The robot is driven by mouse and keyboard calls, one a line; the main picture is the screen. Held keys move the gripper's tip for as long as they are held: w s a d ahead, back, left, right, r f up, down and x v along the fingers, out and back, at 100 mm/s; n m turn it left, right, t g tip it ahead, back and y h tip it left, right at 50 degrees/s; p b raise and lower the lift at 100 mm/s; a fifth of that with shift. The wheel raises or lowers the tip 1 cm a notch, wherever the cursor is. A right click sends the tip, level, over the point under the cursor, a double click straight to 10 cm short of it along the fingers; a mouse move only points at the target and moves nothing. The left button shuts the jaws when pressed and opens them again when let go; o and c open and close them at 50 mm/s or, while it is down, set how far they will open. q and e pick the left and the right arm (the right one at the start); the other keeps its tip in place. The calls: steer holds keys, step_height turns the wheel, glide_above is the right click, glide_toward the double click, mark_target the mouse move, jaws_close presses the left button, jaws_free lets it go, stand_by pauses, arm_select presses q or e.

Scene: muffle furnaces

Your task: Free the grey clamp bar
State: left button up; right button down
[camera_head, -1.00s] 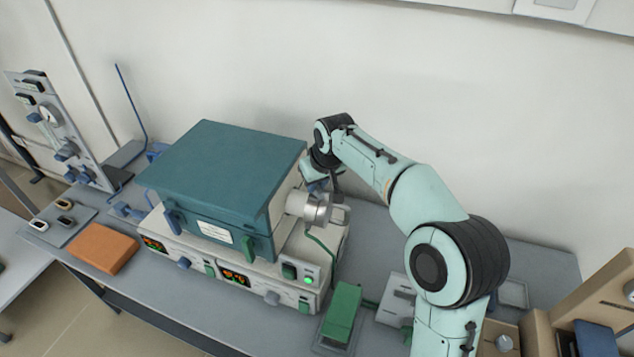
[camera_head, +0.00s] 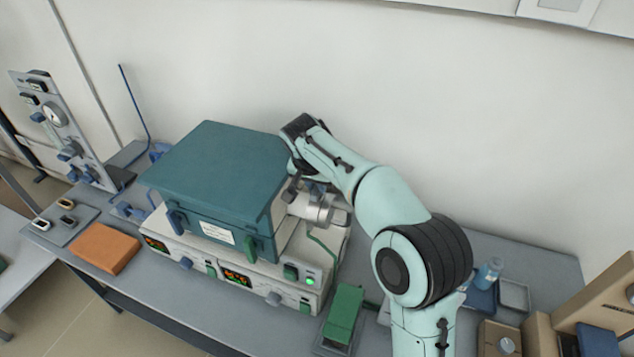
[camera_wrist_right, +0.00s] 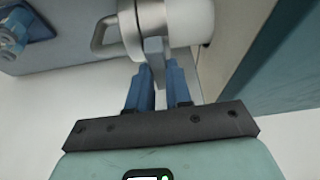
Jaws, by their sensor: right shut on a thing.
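The teal-lidded muffle furnace (camera_head: 215,165) stands on its pale control base, with a silvery round fitting (camera_head: 310,207) on its right side. In the right wrist view the fitting (camera_wrist_right: 140,25) is at the top, with a handle loop on its left. The grey clamp bar (camera_wrist_right: 154,50) sticks out from the fitting toward me. My right gripper (camera_wrist_right: 156,75) is shut on the bar, one blue finger on each side. In the head view the right gripper is mostly hidden behind my arm and the furnace edge. My left gripper is not in view.
A green pedal-like block (camera_head: 342,315) lies in front of the furnace's right end. An orange block (camera_head: 103,248) lies at the left. A bottle (camera_head: 489,272) stands in a blue tray at the right. The wall is close behind the furnace.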

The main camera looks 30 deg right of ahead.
steer(key=shift+m, duration=0.4)
steer(key=c, duration=1)
jaws_free()
steer(key=shift+c, duration=0.2)
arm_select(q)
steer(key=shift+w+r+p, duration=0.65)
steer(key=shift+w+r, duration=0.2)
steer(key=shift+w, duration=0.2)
arm_select(e)
steer(key=v, duration=1.3)
steer(key=shift+w+r, duration=0.15)
steer(key=shift+r, duration=0.05)
steer(key=shift+a, duration=0.1)
